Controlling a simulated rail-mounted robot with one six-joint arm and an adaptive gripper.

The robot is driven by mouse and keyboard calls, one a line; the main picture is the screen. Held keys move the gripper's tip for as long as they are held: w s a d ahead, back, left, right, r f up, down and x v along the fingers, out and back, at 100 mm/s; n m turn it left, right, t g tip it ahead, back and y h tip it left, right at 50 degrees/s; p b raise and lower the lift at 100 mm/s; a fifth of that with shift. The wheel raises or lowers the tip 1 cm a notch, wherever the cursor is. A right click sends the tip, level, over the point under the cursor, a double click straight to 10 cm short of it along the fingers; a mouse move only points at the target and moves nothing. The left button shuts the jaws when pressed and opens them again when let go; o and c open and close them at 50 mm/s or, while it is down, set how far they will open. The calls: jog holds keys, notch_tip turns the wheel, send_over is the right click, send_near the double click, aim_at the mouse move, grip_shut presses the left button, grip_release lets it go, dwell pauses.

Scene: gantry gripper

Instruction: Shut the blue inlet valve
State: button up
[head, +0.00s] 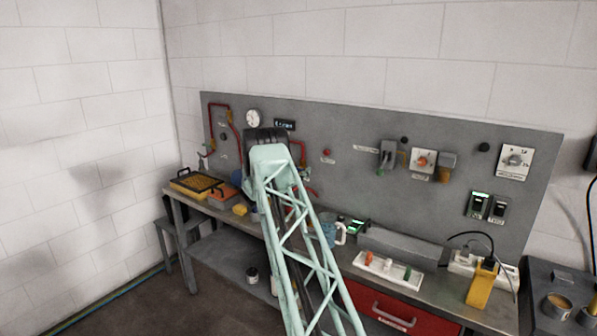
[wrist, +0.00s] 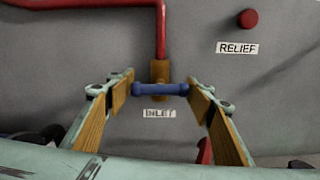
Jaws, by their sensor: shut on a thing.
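The blue inlet valve handle (wrist: 147,89) shows in the middle of the wrist view. It is a short bar with a knob at each end, lying level on a brass valve body (wrist: 160,70) below a vertical red pipe (wrist: 160,30). A white INLET label (wrist: 159,114) is on the panel beneath it. My gripper (wrist: 161,91) is shut on the handle, one wood-faced finger at each end. In the head view, my pale green arm (head: 290,220) hides the valve and the fingers.
A red knob (wrist: 249,19) with a RELIEF label (wrist: 237,48) is at the upper right of the wrist view. The grey panel (head: 350,125) stands behind the bench.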

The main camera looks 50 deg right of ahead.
jog(key=shift+m+b, duration=0.5)
jog(key=shift+b, duration=0.25)
jog(key=shift+c, duration=0.2)
jog(key=o, duration=0.6)
jog(key=shift+s+d+r, duration=0.1)
jog(key=shift+c, duration=0.2)
jog(key=shift+a, duration=0.9)
jog(key=a, duration=1)
jog(key=shift+s+a, duration=0.15)
jog(key=shift+s, duration=0.05)
